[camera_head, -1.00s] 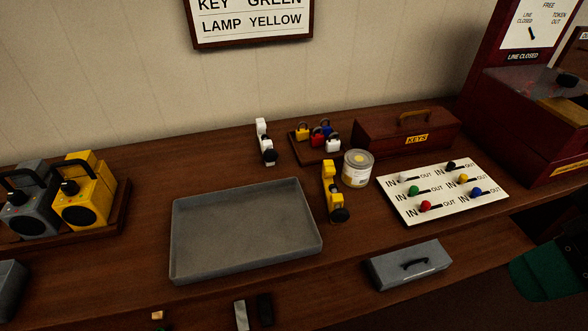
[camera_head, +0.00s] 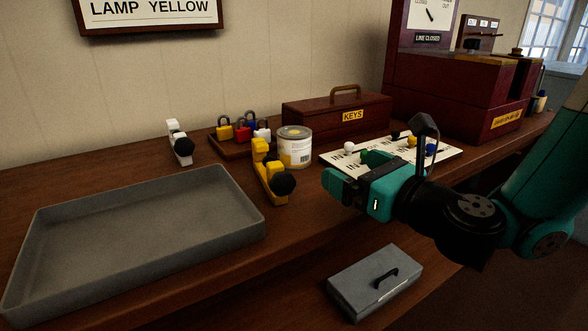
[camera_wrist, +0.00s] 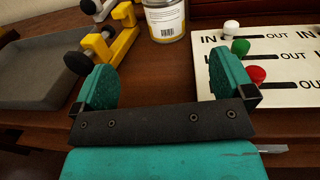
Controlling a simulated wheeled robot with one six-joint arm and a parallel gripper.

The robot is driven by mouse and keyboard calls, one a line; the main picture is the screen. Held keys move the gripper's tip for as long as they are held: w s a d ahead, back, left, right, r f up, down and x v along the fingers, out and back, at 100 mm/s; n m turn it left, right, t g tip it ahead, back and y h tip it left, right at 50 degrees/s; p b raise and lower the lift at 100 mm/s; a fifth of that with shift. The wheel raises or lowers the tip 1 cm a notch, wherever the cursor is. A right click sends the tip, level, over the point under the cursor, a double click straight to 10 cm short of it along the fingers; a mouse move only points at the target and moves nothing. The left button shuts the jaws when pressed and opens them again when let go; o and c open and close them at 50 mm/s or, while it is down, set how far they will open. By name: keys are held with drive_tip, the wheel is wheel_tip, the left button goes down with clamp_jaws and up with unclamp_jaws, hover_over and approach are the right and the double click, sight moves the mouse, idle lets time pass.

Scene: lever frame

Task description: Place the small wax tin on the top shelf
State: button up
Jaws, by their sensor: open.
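The small tin (camera_head: 294,148), a pale can with a yellowish label and grey lid, stands upright on the upper wooden surface (camera_head: 225,175), between a yellow lever-like piece and the white IN/OUT board. The wrist view shows its lower part (camera_wrist: 164,20) at the top, beyond the fingers. My gripper (camera_head: 353,173) is open and empty, to the right of and nearer than the tin, over the front of the board. The wrist view shows both green fingers spread apart (camera_wrist: 168,78), with nothing between them. I cannot tell which surface is the top shelf.
The yellow piece (camera_head: 268,175) stands close left of the tin. Padlocks (camera_head: 240,128) and the KEYS box (camera_head: 335,115) are behind it. The board (camera_head: 335,157) has coloured knobs. A grey tray (camera_head: 140,225) fills the left. A grey box (camera_head: 375,280) sits lower in front.

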drive_tip(key=p, duration=0.9)
approach(305, 141)
drive_tip(key=x, duration=0.3)
drive_tip(key=shift+w+a+r, duration=0.2)
drive_tip(key=shift+a+r, duration=0.05)
drive_tip(key=shift+a, duration=0.05)
drive_tip(key=p+x, duration=0.3)
drive_tip(key=p, duration=0.2)
drive_tip(key=shift+w+a+f+p, duration=0.35)
drive_tip(key=shift+w+p, duration=0.15)
drive_tip(key=shift+p, duration=0.55)
drive_tip(key=p, duration=0.4)
drive_tip(key=shift+w+a+r, duration=0.25)
drive_tip(key=shift+w, duration=0.15)
drive_tip(key=p, duration=0.2)
drive_tip(key=shift+w+a+p, duration=0.15)
drive_tip(key=shift+p, duration=0.15)
drive_tip(key=p, duration=0.2)
drive_tip(key=shift+a+f+p, duration=0.1)
drive_tip(key=shift+p, duration=0.3)
drive_tip(key=shift+w+a+f+p, duration=0.25)
drive_tip(key=shift+w+a, duration=0.3)
drive_tip(key=shift+w, duration=0.25)
drive_tip(key=shift+w+a+f+p, duration=0.25)
drive_tip(key=shift+w+a, duration=0.3)
drive_tip(key=shift+w, duration=0.2)
